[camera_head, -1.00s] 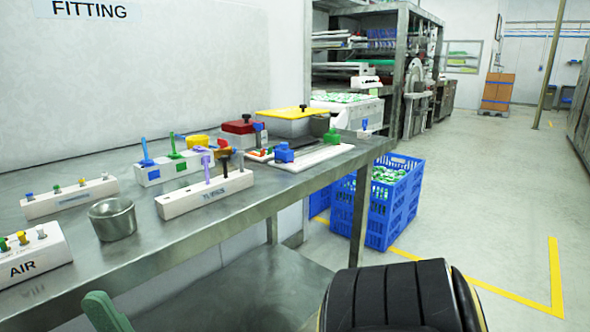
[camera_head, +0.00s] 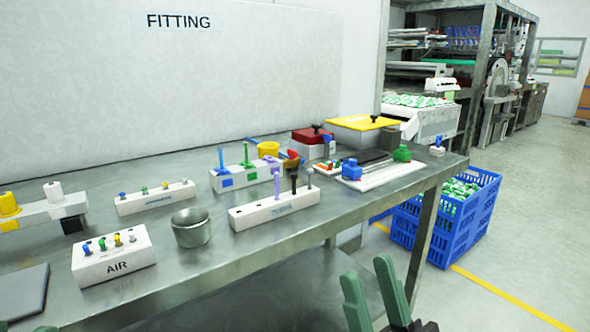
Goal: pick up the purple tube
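The purple tube (camera_head: 277,185) stands upright in the front white rack (camera_head: 275,212) marked as tubes, at its middle. A dark tube (camera_head: 294,184) and a grey one (camera_head: 309,179) stand to its right in the same rack. My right gripper (camera_head: 367,268) shows at the bottom, right of centre. Its two green fingers point up and stand apart, with nothing between them. It is in front of the table edge, clear of the purple tube. Only a small green tip (camera_head: 45,328) at the bottom left edge seems to be my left gripper; its opening is hidden.
The rack with blue, green and purple labels (camera_head: 227,182) stands behind. A metal cup (camera_head: 191,229) and the AIR block (camera_head: 114,262) are to the left. A white board (camera_head: 388,176) with blue and green parts lies right. A blue crate (camera_head: 459,235) stands on the floor.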

